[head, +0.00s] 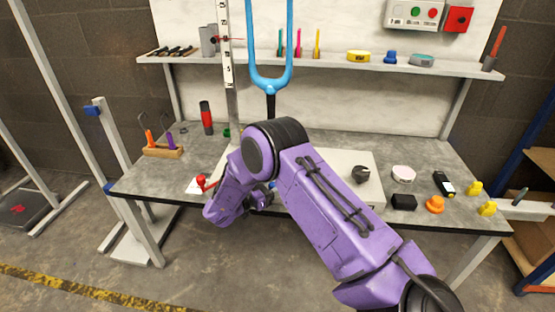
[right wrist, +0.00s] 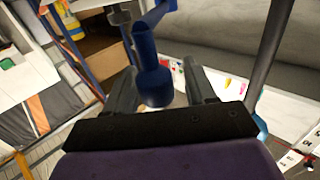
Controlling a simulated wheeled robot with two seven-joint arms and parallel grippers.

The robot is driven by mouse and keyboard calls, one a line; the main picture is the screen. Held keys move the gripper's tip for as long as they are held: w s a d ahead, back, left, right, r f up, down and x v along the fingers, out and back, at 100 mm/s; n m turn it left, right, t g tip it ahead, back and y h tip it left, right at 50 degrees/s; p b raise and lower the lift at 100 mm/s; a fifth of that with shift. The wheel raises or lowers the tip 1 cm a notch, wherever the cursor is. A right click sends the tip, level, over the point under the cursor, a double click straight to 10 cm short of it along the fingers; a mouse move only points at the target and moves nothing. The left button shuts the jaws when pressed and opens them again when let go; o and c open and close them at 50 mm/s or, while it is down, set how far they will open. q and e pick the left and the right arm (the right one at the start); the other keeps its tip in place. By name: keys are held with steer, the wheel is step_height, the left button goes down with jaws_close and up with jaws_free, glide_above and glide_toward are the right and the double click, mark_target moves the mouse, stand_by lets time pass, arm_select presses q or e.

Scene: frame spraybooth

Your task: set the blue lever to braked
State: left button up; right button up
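The blue lever (right wrist: 153,80) shows in the right wrist view as a dark blue handle with a thick rounded end. It stands between the two fingers of my right gripper (right wrist: 162,85). The fingers are apart, with a gap visible on each side of the handle. In the head view my right gripper (head: 258,199) is low at the front edge of the bench, partly behind my purple arm. A small blue bit (head: 272,185) shows beside it, mostly hidden; I cannot tell if it is the lever. The braked marking is not readable. My left gripper is not in view.
The grey workbench (head: 140,183) carries a red lever (head: 204,182), a wooden block with tools (head: 163,151), a black knob (head: 361,174) and several small items at right. A shelf (head: 330,64) runs behind.

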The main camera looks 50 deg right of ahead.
steer(key=shift+a, duration=0.1)
steer(key=w+a, duration=0.1)
steer(key=a, duration=0.9)
steer(key=shift+w+a, duration=0.15)
steer(key=shift+w, duration=0.25)
